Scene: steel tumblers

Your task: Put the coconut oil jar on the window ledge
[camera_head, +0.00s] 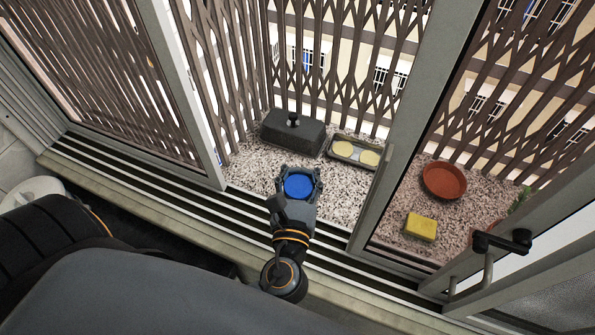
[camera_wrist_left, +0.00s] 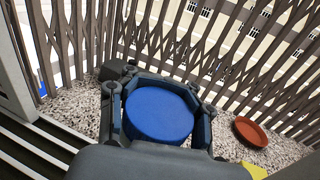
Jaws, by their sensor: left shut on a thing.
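The coconut oil jar shows as a round blue lid (camera_head: 298,186) between the fingers of my left gripper (camera_head: 299,182). My left gripper is shut on the jar, with a finger on each side. In the left wrist view the blue lid (camera_wrist_left: 158,114) fills the space between the fingers. The jar is over the speckled stone window ledge (camera_head: 250,172), beyond the dark window tracks. The jar's body and base are hidden, so I cannot tell whether it touches the ledge. My right gripper is not in view.
A dark lidded box (camera_head: 292,138) and a tray with two pale round things (camera_head: 342,149) stand behind the jar. Right of the window frame post (camera_head: 375,195) are a terracotta dish (camera_head: 444,181) and a yellow sponge (camera_head: 420,227). A brown lattice grille (camera_head: 330,60) closes the far side. Bare ledge lies left of the jar.

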